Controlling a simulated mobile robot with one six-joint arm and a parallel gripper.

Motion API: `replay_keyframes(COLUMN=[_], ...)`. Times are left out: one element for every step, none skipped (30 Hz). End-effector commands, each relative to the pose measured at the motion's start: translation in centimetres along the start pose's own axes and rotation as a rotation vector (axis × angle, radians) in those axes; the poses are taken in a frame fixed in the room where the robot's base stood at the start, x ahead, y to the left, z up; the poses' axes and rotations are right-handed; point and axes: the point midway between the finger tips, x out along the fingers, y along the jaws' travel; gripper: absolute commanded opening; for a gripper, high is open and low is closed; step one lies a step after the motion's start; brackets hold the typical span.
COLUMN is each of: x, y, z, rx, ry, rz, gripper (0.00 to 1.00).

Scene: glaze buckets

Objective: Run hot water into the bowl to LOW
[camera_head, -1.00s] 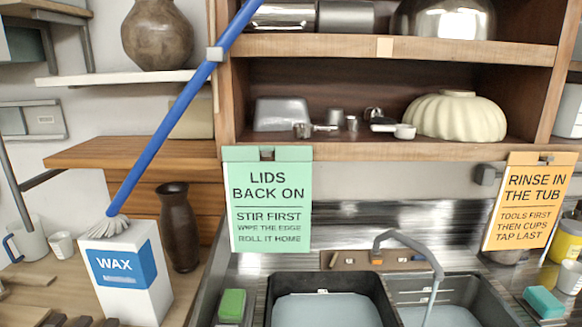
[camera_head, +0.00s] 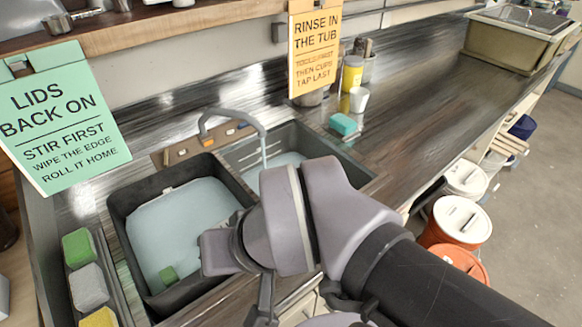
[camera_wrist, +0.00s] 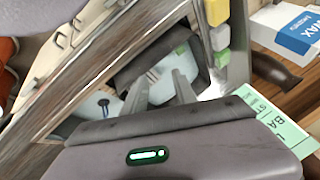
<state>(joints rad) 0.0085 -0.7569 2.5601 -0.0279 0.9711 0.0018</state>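No bowl that I can identify for certain shows in the current views. A grey curved tap (camera_head: 235,118) arches over the right sink basin (camera_head: 318,150), with a pale vertical streak below its spout that may be water. A wooden strip with small fittings (camera_head: 205,143) is behind it. To the left, a dark rectangular tub (camera_head: 118,205) holds pale blue-grey liquid and a small green block (camera_head: 168,275). My gripper (camera_wrist: 160,80) is open, its two fingers apart with nothing visible between them, pointing toward the tub (camera_wrist: 125,75). In the head view my arm hides part of the sink.
Green, grey and yellow sponges (camera_head: 88,285) lie in a tray left of the tub. A teal sponge (camera_head: 343,124), a white cup (camera_head: 359,99) and a yellow container (camera_head: 351,75) stand right of the sink. Lidded buckets (camera_head: 460,220) are on the floor. The right counter is mostly clear.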

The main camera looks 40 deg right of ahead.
Motion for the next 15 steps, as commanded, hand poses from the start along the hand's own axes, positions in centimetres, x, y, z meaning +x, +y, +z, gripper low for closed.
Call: replay_keyframes(x=[0.0, 0.0, 0.0, 0.0, 0.0, -0.2, -0.3, -0.6, -0.8, -0.9, -0.7, 0.0, 0.8, 1.8, 3.6], y=[0.0, 0.0, 0.0, 0.0, 0.0, -0.3, -0.6, -1.2, -2.2, -3.1, -4.0, -5.3, -6.2, -6.9, -7.7], z=[0.0, 0.0, 0.0, 0.0, -0.1, -0.6, -1.4, -2.8, -5.3, -7.6, -10.3, -14.1, -17.0, -19.7, -23.1], rx=[0.0, 0.0, 0.0, 0.0, 0.0, 0.001, 0.002, 0.004, 0.008, 0.011, 0.015, 0.02, 0.024, 0.029, 0.035], ry=[0.0, 0.0, 0.0, 0.0, 0.0, 0.0, -0.002, -0.003, -0.005, -0.008, -0.01, -0.011, -0.011, -0.012, -0.012], rz=[0.0, 0.0, 0.0, 0.0, 0.0, 0.001, 0.003, 0.006, 0.012, 0.017, 0.022, 0.03, 0.036, 0.041, 0.048], gripper=[0.34, 0.34, 0.34, 0.34, 0.34, 0.34, 0.34, 0.34, 0.34, 0.34, 0.34, 0.34, 0.34, 0.34, 0.34])
